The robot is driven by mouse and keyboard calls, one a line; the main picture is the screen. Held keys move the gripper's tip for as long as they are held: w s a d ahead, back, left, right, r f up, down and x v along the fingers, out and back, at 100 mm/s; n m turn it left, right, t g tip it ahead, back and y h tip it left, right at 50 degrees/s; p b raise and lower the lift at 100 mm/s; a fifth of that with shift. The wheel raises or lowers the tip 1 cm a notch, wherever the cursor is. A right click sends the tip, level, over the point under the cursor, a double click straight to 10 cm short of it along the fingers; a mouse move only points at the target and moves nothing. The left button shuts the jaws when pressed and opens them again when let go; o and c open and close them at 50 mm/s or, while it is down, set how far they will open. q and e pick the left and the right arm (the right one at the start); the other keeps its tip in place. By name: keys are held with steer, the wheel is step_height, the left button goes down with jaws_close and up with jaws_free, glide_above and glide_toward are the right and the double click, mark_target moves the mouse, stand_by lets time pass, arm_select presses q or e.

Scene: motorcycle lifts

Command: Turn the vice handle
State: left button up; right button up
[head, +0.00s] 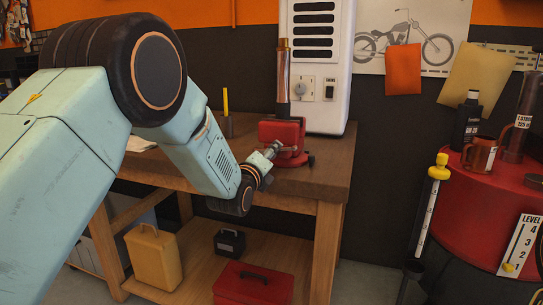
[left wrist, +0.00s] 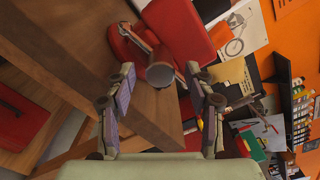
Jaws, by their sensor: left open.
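The red vice (head: 283,136) stands on the wooden workbench near its right front corner. A brass-coloured tube (head: 283,72) rises upright from it. My left gripper (head: 270,154) is close in front of the vice. In the left wrist view my left gripper (left wrist: 159,78) is open, with the vice (left wrist: 182,28) beyond its fingertips. A round brownish-grey end (left wrist: 160,74) on the vice shows between the fingertips. Nothing is clearly clamped. I cannot clearly tell the vice handle from the fingers in the head view. My right gripper is not in view.
A white cabinet (head: 318,68) stands behind the vice on the workbench (head: 318,182). A red toolbox (head: 252,284) sits on the lower shelf. A red drum (head: 485,215) with bottles is at right.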

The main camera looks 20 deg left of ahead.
arm_select(q)
steer(key=shift+w, duration=1.1)
steer(key=shift+d, duration=0.1)
jaws_close()
steer(key=shift+n, duration=0.5)
